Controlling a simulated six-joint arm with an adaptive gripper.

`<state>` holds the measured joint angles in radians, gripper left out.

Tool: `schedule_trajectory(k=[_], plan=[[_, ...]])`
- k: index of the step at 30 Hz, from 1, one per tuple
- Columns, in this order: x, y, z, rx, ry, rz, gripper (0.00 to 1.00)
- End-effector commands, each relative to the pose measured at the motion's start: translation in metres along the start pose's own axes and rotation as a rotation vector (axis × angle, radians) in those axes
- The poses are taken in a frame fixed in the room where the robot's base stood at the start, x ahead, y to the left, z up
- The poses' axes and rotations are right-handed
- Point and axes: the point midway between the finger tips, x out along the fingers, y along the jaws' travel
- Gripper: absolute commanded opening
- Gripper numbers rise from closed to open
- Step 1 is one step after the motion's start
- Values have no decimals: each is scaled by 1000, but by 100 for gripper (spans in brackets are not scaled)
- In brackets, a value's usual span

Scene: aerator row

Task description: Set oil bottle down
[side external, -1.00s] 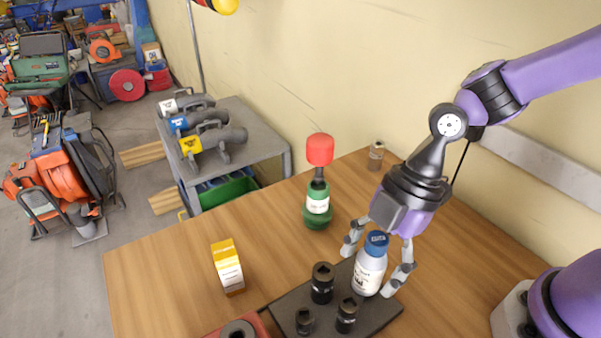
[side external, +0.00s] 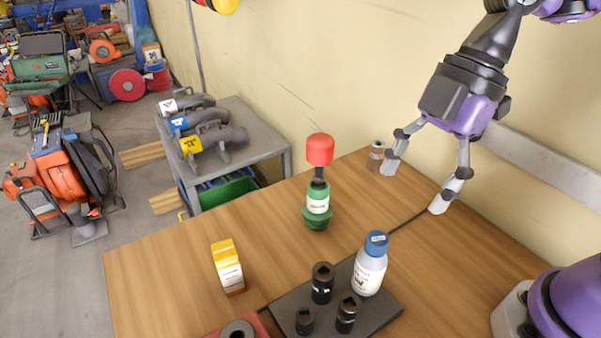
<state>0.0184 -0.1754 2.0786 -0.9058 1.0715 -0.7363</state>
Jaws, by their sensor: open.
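The oil bottle (side external: 369,269), pale with a blue cap and a white label, stands upright on the dark mat (side external: 381,313). It is behind and to the right of several black sockets (side external: 322,283). My gripper (side external: 413,188) is open and empty, raised above and to the right of the bottle, clear of it. Its fingers point down and are spread wide.
A green bottle with a red top (side external: 318,205) stands left of my gripper. A yellow and white box (side external: 228,268) stands further left. A small jar (side external: 376,156) is at the back near the wall. A red block (side external: 247,326) lies at the front edge. The wooden table (side external: 170,270) is clear at left.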

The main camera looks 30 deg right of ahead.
Motion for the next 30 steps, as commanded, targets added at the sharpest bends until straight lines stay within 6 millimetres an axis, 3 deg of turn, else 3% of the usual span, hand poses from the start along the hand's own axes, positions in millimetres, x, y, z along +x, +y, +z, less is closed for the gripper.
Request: schedule_trajectory(k=[4,9,12,16,30], plan=[[-11,3,22,466,-26,206,76],[-26,0,72,1093,24,505,76],[-33,-4,94,1315,67,619,76],[-36,-6,105,1415,89,669,76],[-36,-6,104,1412,87,667,76]])
